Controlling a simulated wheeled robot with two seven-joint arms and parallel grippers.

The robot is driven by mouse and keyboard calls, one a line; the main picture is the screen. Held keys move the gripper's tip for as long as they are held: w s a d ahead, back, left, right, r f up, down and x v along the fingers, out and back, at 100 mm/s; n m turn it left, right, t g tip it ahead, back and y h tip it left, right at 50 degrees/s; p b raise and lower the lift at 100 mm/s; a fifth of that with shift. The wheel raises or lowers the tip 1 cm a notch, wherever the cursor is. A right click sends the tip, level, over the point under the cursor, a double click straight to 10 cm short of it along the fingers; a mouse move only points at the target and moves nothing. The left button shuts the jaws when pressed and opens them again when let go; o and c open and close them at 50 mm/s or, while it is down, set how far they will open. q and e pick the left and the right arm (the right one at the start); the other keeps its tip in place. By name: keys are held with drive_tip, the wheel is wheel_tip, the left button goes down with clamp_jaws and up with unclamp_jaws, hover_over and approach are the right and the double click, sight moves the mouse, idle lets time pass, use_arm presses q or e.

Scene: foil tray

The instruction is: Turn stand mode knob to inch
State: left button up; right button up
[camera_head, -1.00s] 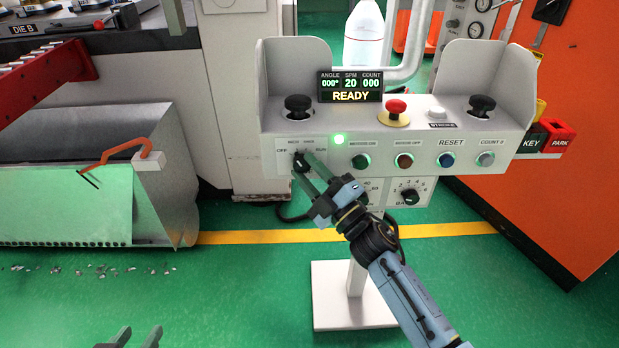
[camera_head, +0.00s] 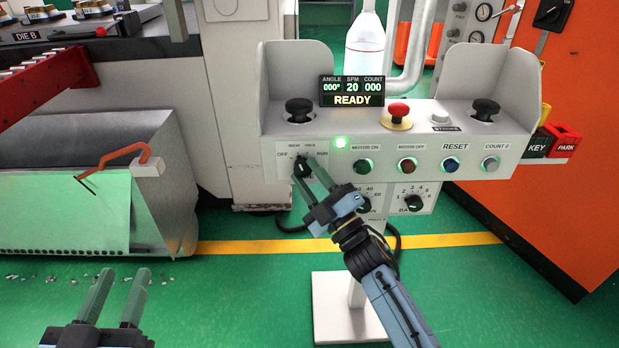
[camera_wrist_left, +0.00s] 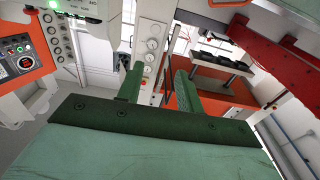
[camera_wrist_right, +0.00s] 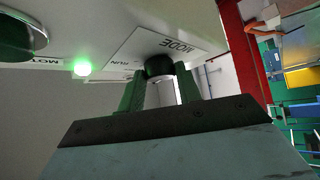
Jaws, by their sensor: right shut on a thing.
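The mode knob (camera_head: 301,168) is a small black knob at the left end of the grey control stand's front panel (camera_head: 285,163). OFF is printed at its left, RUN at its right, and two small labels above it. My right gripper (camera_head: 308,168) reaches up to it from below right. In the right wrist view the knob (camera_wrist_right: 160,67) sits between the tips of the right gripper (camera_wrist_right: 162,84), under the MODE label. The jaws are shut on it. Which label the knob points at is too small to tell. My left gripper (camera_head: 124,278) is open and empty at lower left.
The panel also carries a lit green lamp (camera_head: 340,142), a row of buttons and a red mushroom button (camera_head: 398,110). The display (camera_head: 352,91) reads READY. A metal chute (camera_head: 165,180) stands at left. Green floor (camera_head: 230,290) is clear between my grippers.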

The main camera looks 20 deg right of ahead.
drive_tip(key=o, duration=1)
drive_tip(key=shift+s+d+f, duration=0.15)
drive_tip(key=shift+s, duration=0.15)
use_arm(q)
wheel_tip(320, 180, down, 9)
drive_tip(key=s+a+g+y+p, duration=0.2)
drive_tip(key=g, duration=0.4)
drive_tip(key=shift+s+a, duration=0.25)
use_arm(e)
drive_tip(key=v, duration=1.2)
drive_tip(key=shift+s+d+f, duration=0.15)
drive_tip(key=shift+s+f, duration=0.05)
drive_tip(key=shift+s, duration=0.1)
